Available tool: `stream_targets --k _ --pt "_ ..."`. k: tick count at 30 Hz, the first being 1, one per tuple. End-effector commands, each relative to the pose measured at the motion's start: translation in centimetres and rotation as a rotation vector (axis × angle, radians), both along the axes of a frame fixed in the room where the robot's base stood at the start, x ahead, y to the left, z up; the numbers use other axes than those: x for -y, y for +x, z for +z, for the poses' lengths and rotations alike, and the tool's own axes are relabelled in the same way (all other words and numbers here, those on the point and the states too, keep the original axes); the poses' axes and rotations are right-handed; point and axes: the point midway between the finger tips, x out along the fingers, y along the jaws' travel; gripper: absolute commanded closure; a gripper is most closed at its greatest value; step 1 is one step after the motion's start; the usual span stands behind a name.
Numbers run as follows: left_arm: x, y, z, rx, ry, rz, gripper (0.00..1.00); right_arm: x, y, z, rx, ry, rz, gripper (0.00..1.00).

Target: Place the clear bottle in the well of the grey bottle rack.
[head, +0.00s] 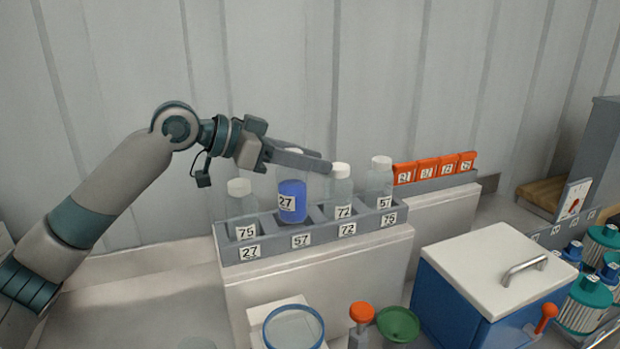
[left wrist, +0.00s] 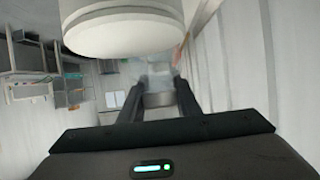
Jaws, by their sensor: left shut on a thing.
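My left gripper (head: 308,161) is shut at the upper part of a clear bottle with blue liquid (head: 292,196), labelled 27. The bottle hangs upright over the second well from the left of the grey bottle rack (head: 272,246). It sits higher than its neighbours, and its base looks close to the rack's top. The finger partly hides its cap. In the left wrist view a large white cap (left wrist: 130,30) fills the top, and the gripper's fingers (left wrist: 158,95) show below it. My right gripper is not in view.
Clear bottles labelled 75 (head: 240,208), 72 (head: 340,188) and 57 (head: 379,182) stand in the other wells, close to the held bottle. A blue cooler (head: 470,300) with a white lid stands front right.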

Motion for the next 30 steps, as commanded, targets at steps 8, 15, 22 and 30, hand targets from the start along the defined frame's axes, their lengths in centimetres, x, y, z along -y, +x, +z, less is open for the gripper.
stream_targets --k 8,15,22,30 --pt "-0.1 0.0 -1.5 -0.002 0.0 0.002 1.0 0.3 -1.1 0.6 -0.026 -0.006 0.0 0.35" --pt "0.0 0.0 -3.8 -0.001 -0.001 0.0 1.0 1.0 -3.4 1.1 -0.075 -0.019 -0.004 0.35" --pt "0.0 0.0 -3.9 0.001 -0.001 0.0 1.0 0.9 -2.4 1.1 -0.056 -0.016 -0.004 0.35" --pt "0.0 0.0 -4.2 0.0 0.0 0.0 0.51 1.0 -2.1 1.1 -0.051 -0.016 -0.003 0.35"
